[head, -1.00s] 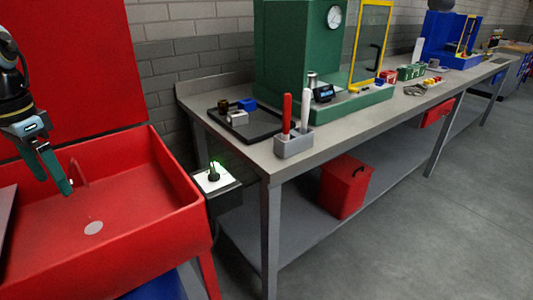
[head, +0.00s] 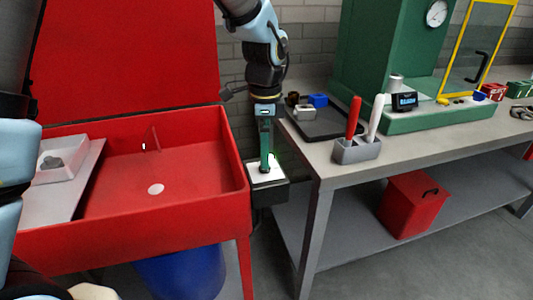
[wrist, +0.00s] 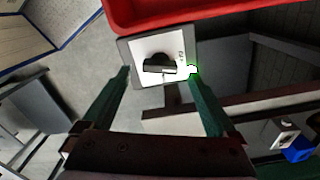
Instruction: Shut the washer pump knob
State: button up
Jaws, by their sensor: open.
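The washer pump knob (wrist: 158,66) is a dark bar-shaped knob on the white face of a small grey box (wrist: 130,50). In the wrist view my open gripper (wrist: 159,73) has one green finger to each side of the knob, with gaps between; I cannot tell whether the fingertips are level with it. In the head view my gripper (head: 266,167) points down over the box (head: 271,194) and hides the knob. A green light (wrist: 193,69) glows at the right fingertip in the wrist view.
The red washer basin (head: 205,185) stands directly left of the box, with a raised red lid (head: 130,60) behind it. The grey workbench (head: 330,165) is close on the right, holding a dark tray (head: 325,122) and a holder (head: 357,150) with red and white handled tools.

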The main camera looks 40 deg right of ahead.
jog(key=shift+a+f, duration=0.1)
jog(key=shift+f, duration=1.35)
